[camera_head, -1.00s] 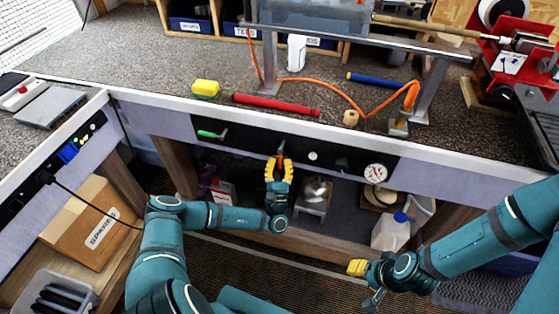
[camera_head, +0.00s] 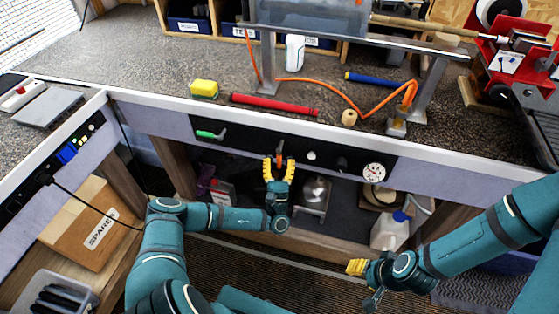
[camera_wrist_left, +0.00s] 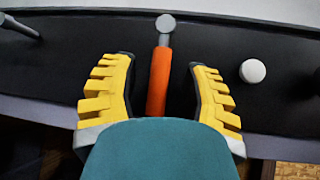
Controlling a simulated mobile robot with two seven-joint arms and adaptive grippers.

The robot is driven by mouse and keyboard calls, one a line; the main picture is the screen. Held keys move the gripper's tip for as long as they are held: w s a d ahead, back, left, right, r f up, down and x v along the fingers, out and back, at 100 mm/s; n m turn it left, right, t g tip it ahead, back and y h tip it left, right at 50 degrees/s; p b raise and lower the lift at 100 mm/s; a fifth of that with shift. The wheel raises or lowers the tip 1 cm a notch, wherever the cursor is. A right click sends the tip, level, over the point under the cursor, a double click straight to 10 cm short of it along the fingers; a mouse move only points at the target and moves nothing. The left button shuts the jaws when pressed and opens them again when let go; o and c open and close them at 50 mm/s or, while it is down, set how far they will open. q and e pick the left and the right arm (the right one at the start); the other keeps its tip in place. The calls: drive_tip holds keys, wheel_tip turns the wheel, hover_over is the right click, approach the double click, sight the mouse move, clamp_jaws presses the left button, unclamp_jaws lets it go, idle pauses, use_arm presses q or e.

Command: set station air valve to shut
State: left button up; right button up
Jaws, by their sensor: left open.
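An orange-handled lever (camera_head: 279,158), which looks like the air valve, sits on the black panel (camera_head: 237,141) below the bench edge. In the left wrist view the orange handle (camera_wrist_left: 159,82) hangs down from a grey pivot at the top. My left gripper (camera_head: 280,168) is open, with its yellow fingers on both sides of this handle. In the left wrist view the left gripper (camera_wrist_left: 160,85) shows gaps between the handle and both fingers. The handle's lower end is hidden behind the gripper body. My right gripper (camera_head: 358,268) hangs low at the right, away from the panel; its jaw opening is unclear.
A green-handled lever (camera_head: 210,135) is left of the orange one; a white knob (camera_head: 311,156) and a gauge (camera_head: 374,172) are to the right. Shelf items, including a white jug (camera_head: 389,232), stand below. A red grip (camera_head: 274,104) lies on the bench above.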

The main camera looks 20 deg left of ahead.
use_arm(q)
drive_tip(key=v, duration=1.2)
drive_tip(key=shift+h, duration=0.3)
